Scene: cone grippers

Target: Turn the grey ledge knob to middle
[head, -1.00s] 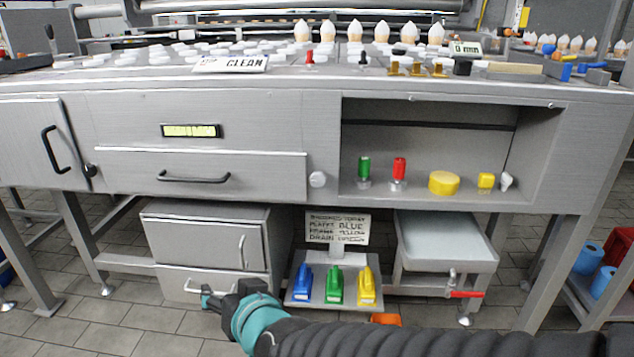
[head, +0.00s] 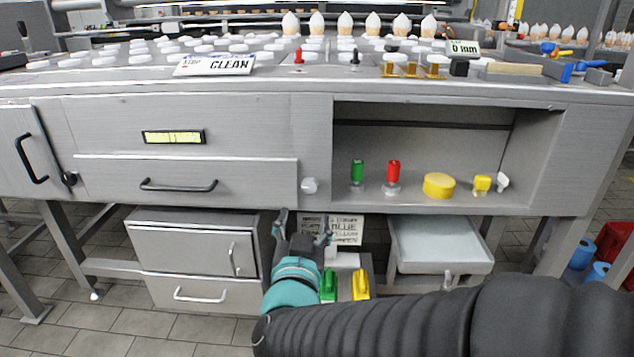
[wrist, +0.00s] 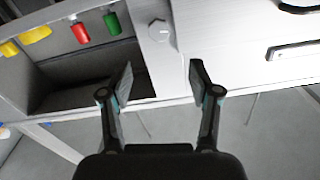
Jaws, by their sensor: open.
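A pale grey faceted knob (head: 309,185) sits on the steel front panel, just left of the open recess. In the wrist view the knob (wrist: 160,30) is beyond the fingertips, centred roughly between them, with a small line on its face. My gripper (head: 304,222) is open and empty, fingers pointing up, below the knob and apart from it. In the wrist view my gripper (wrist: 161,68) shows both fingers spread with nothing between them. I cannot read the knob's setting.
The recess holds a green handle (head: 357,172), a red handle (head: 393,171), a yellow round cap (head: 438,186), a small yellow piece (head: 482,184) and a white piece (head: 503,182). A drawer handle (head: 178,186) is left of the knob. A sign (head: 345,230) stands behind my gripper.

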